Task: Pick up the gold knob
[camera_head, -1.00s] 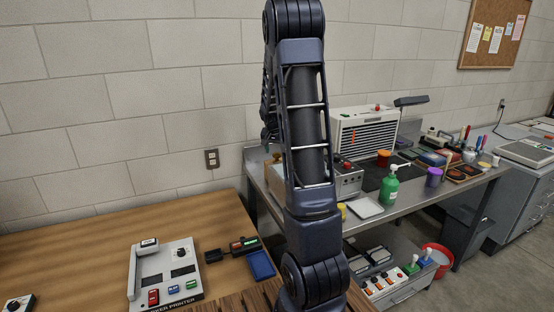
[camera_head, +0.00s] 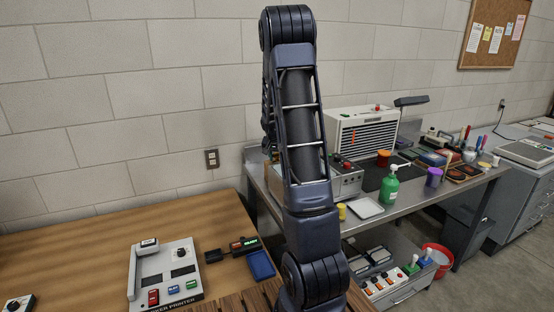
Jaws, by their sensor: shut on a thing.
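My gripper is not visible; my own arm stands upright in the middle of the view and hides what lies behind it. I cannot make out a gold knob for certain. A small yellow cylinder (camera_head: 342,211) stands at the front edge of the metal bench, just right of my arm, and I cannot tell whether it is a knob.
A wooden table (camera_head: 90,262) at left carries a label printer (camera_head: 166,276), a blue tray (camera_head: 261,265) and a small device with a lit display (camera_head: 245,243). The metal bench (camera_head: 420,200) at right holds a green pump bottle (camera_head: 389,188), a white tray (camera_head: 366,207) and a purple cup (camera_head: 433,177).

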